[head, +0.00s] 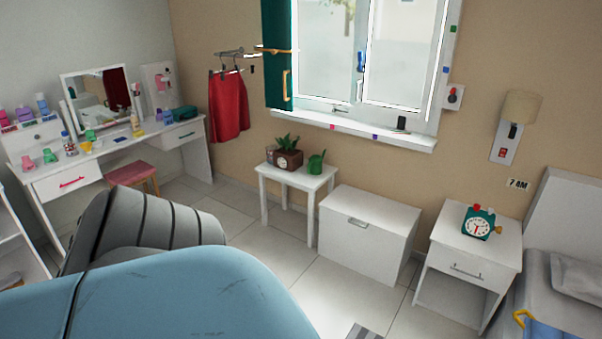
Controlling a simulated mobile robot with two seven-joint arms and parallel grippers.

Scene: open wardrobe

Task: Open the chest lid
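The white chest (359,241) stands on the tiled floor against the beige wall, under the window. Its lid (371,210) looks shut and nothing lies on it. A grey handle (358,222) sits on the front near the top edge. A large blue and grey segmented shape fills the lower left and seems to be part of my own arm, close to the camera. Neither gripper's fingers can be seen.
A small white table (299,178) with a plant (286,152) and green watering can (316,164) stands left of the chest. Tiled floor (262,250) shows in front.

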